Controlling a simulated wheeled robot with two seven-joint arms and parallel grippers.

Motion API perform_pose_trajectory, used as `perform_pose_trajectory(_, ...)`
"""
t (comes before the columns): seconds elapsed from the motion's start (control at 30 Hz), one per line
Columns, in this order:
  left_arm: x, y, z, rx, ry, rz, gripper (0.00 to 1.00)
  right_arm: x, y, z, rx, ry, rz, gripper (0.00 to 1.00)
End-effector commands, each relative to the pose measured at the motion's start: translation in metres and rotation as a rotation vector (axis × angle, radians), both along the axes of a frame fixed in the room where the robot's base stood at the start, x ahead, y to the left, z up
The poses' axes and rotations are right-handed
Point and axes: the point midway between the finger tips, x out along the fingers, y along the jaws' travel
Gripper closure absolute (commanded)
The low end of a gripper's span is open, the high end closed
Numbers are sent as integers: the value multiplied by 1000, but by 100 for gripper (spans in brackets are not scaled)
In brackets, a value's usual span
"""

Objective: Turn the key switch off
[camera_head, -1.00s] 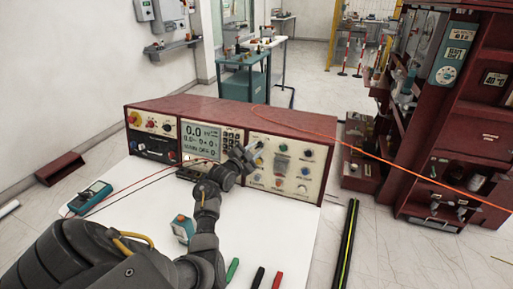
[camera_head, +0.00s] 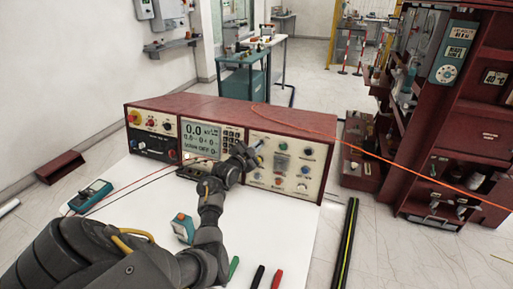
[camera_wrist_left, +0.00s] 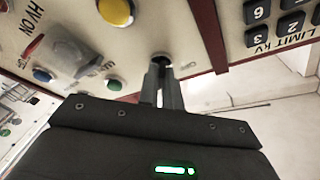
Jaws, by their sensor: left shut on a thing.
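The red console (camera_head: 222,107) stands on the white table with its front panel facing me. My left gripper (camera_head: 258,149) reaches the upper left corner of the console's right-hand panel (camera_head: 295,190). In the left wrist view the left gripper's fingers (camera_wrist_left: 162,72) are closed together at the key switch (camera_wrist_left: 161,57), a small dark round fitting on the cream panel. The fingers hide most of the key, so its angle cannot be read. The display (camera_head: 201,138) beside it shows 0.0. My right gripper is not in view.
An orange cable (camera_head: 385,160) crosses on the right.

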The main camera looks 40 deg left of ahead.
Motion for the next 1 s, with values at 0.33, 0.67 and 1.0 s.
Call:
perform_pose_trajectory(0.33,0,-2,-1,-142,-50,34,100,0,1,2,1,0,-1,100)
perform_pose_trajectory(0.67,1,-4,0,-419,-147,105,100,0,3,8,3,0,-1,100)
perform_pose_trajectory(1.0,2,-5,0,-718,-251,182,100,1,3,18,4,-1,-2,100)
